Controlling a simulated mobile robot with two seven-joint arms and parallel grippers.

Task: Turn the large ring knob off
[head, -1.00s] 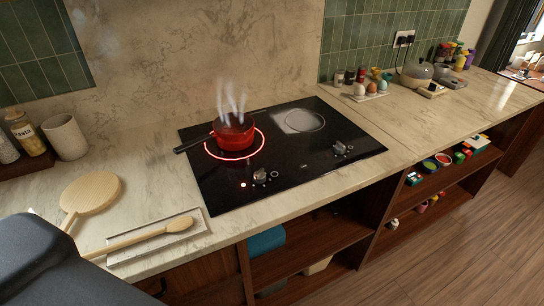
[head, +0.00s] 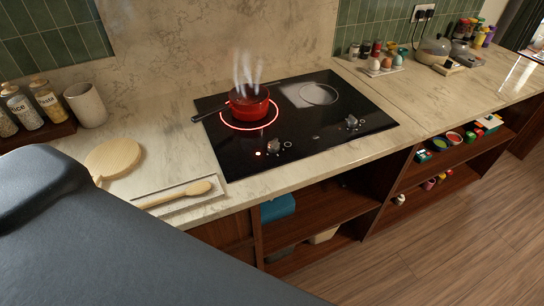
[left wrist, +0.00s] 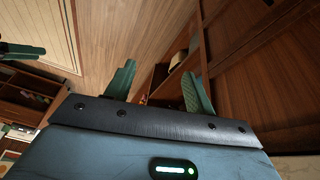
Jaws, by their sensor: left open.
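The black cooktop (head: 330,140) has a large ring (head: 228,123) glowing red under a steaming red pan (head: 249,103). A second knob (head: 352,123) is at the front right, near the smaller, unlit ring (head: 319,94). My left gripper (left wrist: 159,88) is open and empty in the left wrist view, near wooden cabinetry and away from the knobs. A green-fingered gripper part (left wrist: 22,51), probably my right one, enters at that view's left edge; its opening is unclear.
A round wooden board (head: 113,158) and a wooden spoon (head: 180,192) on a rest lie left of the cooktop. Jars (head: 47,100) and a mug (head: 86,105) stand behind. Open shelves (head: 320,210) are below the counter. My dark arm covers the lower left.

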